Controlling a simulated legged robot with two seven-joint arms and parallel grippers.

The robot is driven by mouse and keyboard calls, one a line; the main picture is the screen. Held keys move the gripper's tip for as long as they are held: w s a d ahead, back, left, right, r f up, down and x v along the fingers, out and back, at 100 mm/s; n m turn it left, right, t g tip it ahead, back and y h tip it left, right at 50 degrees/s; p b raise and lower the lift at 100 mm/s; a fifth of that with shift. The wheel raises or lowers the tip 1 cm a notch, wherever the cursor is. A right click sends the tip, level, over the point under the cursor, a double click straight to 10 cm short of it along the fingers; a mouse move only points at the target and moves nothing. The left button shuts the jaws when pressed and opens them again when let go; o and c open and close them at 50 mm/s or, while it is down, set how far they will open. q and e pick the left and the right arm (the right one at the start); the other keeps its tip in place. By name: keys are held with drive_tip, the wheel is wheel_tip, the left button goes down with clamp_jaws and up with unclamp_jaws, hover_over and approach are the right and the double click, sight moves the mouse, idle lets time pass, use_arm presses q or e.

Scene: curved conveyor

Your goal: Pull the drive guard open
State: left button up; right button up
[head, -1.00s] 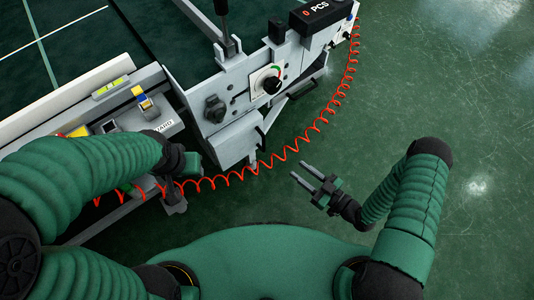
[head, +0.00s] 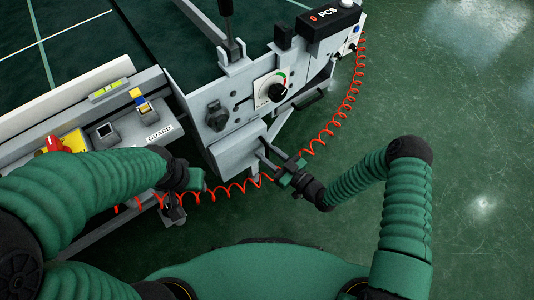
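A grey box-like cover (head: 234,146), which looks like the drive guard, sits low on the conveyor's end plate, below a round black knob. Its far side and any handle are hidden. My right gripper (head: 260,149) is at the right edge of this cover, its two fingers apart and pointing at it. I cannot tell whether the fingertips touch it, and nothing shows between them. My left gripper (head: 196,179) is low beside the conveyor frame, left of the cover; its fingers are largely hidden by my arm.
A GUARD label (head: 160,133) is on a plate beside a blue-and-yellow switch (head: 143,104). A red-and-yellow button (head: 70,142) is further left. A dial (head: 271,91) and a black PCS counter (head: 331,18) are above right. A red coiled cable (head: 318,143) loops past my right gripper. Open floor lies right.

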drive_tip(key=shift+c, duration=0.2)
clamp_jaws()
idle(1.1)
